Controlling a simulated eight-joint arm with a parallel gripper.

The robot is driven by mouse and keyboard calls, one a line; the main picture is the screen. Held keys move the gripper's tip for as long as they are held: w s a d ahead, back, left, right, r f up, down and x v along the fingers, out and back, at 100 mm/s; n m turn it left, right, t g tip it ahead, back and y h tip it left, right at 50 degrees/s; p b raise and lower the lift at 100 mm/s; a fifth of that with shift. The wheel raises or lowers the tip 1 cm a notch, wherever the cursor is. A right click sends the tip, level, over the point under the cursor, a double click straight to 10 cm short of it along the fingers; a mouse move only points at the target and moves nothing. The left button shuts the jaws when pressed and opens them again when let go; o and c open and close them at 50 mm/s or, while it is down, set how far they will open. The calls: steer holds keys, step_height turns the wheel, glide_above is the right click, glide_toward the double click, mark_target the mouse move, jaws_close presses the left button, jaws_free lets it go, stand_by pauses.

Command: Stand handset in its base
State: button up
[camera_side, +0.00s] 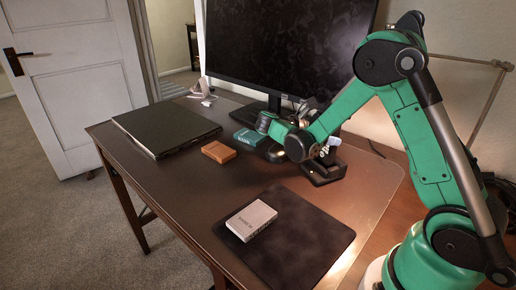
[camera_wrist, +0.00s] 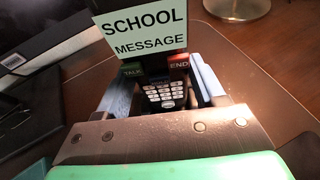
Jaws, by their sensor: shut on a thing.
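The handset (camera_wrist: 165,92) fills the middle of the wrist view. It is dark, with a pale screen reading "SCHOOL MESSAGE", TALK and END keys and a light keypad. My gripper (camera_wrist: 163,84) is shut on it, with one bluish finger on each side. Its lower end is hidden behind my gripper's body. In the side view, a low black stand that looks like the base (camera_side: 324,176) is on the desk at the right, just below my wrist. Small pale parts show above it. I cannot tell whether the handset is touching the base or seated in it.
A grey-white box (camera_side: 251,219) sits on a dark mat (camera_side: 307,237) at the front. The monitor (camera_side: 290,45) stands behind. Bare desk shows between laptop and mat.

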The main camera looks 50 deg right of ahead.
steer(key=shift+f, duration=0.85)
steer(key=o, duration=1.5)
steer(key=shift+c, duration=0.2)
steer(key=v, duration=0.5)
steer(key=shift+w+a+r, duration=0.15)
steer(key=shift+a, duration=0.1)
steer(key=s+a+r+m+t+y, duration=0.2)
steer(key=a+m+t+y, duration=0.4)
steer(key=a, duration=0.1)
steer(key=s+a+r+m+t+y, duration=0.1)
steer(key=s+a+m+t+y, duration=0.1)
steer(key=a+m+t+y, duration=0.4)
steer(key=a+m, duration=0.1)
steer(key=a, duration=0.1)
steer(key=shift+s+a+r+y, duration=0.2)
steer(key=shift+a+r+y, duration=0.1)
steer(key=shift+r, duration=0.1)
